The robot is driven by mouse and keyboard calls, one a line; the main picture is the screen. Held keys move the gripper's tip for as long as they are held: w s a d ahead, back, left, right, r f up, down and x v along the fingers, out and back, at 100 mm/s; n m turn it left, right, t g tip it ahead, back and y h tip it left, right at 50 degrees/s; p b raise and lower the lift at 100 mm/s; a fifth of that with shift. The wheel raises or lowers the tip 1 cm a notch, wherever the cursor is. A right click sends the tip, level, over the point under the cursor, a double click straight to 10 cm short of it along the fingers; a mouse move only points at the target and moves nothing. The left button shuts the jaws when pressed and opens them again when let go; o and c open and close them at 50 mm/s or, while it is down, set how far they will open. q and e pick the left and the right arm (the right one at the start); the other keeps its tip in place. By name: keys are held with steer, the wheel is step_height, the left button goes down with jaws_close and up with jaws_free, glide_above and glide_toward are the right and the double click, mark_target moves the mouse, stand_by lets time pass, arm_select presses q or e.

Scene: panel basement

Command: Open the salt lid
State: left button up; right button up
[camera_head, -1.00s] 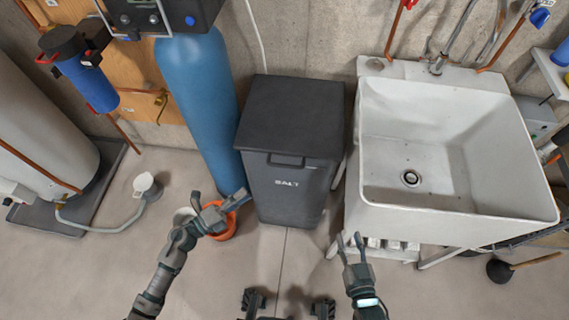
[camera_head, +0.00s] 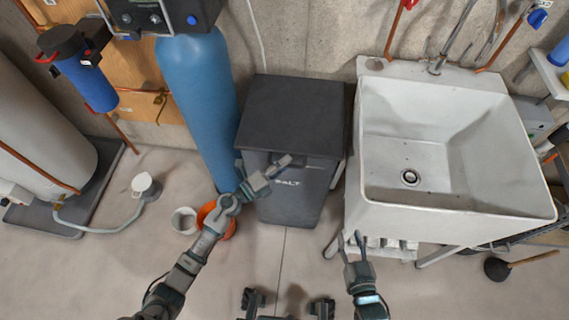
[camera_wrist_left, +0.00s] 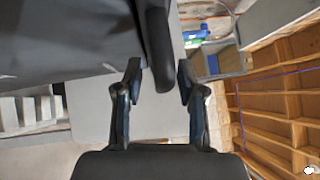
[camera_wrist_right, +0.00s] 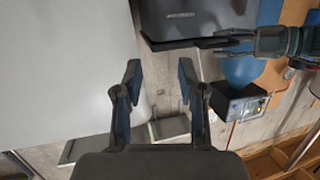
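The dark grey salt bin (camera_head: 290,205) stands between the blue tank and the sink. Its flat lid (camera_head: 292,108) is down. My left gripper (camera_head: 270,174) is at the lid's front edge and covers the handle area and part of the label. In the left wrist view my open left fingers (camera_wrist_left: 158,80) stand either side of a dark bar (camera_wrist_left: 157,45), seemingly the lid handle, with gaps on both sides. My right gripper (camera_head: 356,243) is open and empty, low by the sink's front left corner. The right wrist view shows the bin (camera_wrist_right: 185,18) and my left gripper beside it.
The white sink (camera_head: 450,205) stands close at the bin's right. The blue tank (camera_head: 197,95) is at its left. An orange bucket (camera_head: 227,228) and a white bucket (camera_head: 184,220) stand on the floor near my left arm. The floor in front of the bin is clear.

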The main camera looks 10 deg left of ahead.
arm_select(q)
steer(key=shift+a, duration=0.15)
jaws_close()
steer(key=shift+s+d, duration=0.1)
steer(key=shift+d, duration=0.2)
